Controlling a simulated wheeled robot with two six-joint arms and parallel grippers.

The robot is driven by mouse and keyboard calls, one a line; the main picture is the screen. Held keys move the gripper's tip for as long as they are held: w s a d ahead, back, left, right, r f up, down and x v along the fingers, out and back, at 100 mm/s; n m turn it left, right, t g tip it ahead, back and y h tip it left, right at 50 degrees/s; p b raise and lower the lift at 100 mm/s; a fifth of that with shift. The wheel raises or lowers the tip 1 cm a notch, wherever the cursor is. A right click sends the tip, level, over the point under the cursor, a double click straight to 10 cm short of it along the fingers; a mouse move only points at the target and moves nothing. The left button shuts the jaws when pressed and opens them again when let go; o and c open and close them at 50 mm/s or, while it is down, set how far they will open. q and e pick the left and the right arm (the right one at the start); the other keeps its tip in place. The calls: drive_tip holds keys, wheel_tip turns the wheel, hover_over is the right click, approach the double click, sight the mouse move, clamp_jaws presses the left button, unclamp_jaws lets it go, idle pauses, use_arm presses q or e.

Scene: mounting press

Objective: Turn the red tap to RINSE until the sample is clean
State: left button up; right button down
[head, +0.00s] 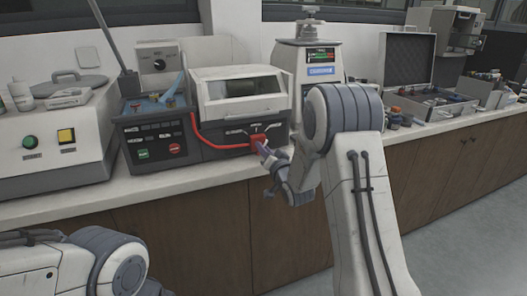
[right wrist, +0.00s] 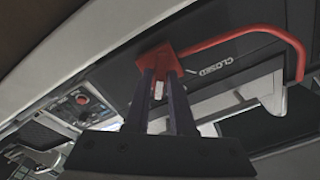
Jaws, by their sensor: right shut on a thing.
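The red tap (head: 258,140) is on the front of the grey machine with a clear-windowed lid (head: 240,92), in the head view. A red bent handle or tube runs left from it and up along the machine's front. In the right wrist view the red tap (right wrist: 157,62) sits between my fingertips, and the word CLOSED shows beside the red bar. My right gripper (right wrist: 160,80) is shut on the tap. It also shows in the head view (head: 264,150). My left gripper is out of view; only part of my left arm shows. The sample cannot be made out.
A control panel with green and red buttons (head: 158,150) stands left of the tap. A white machine (head: 45,130) is further left. A device with a lit screen (head: 320,60) is behind my right arm. An open case (head: 415,75) lies at right on the counter.

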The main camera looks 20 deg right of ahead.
drive_tip(key=shift+m, duration=1)
drive_tip(key=c, duration=0.8)
unclamp_jaws()
drive_tip(key=s, duration=1)
drive_tip(key=shift+s+d+b, duration=0.25)
drive_tip(key=shift+s+b, duration=0.05)
drive_tip(key=shift+b, duration=0.1)
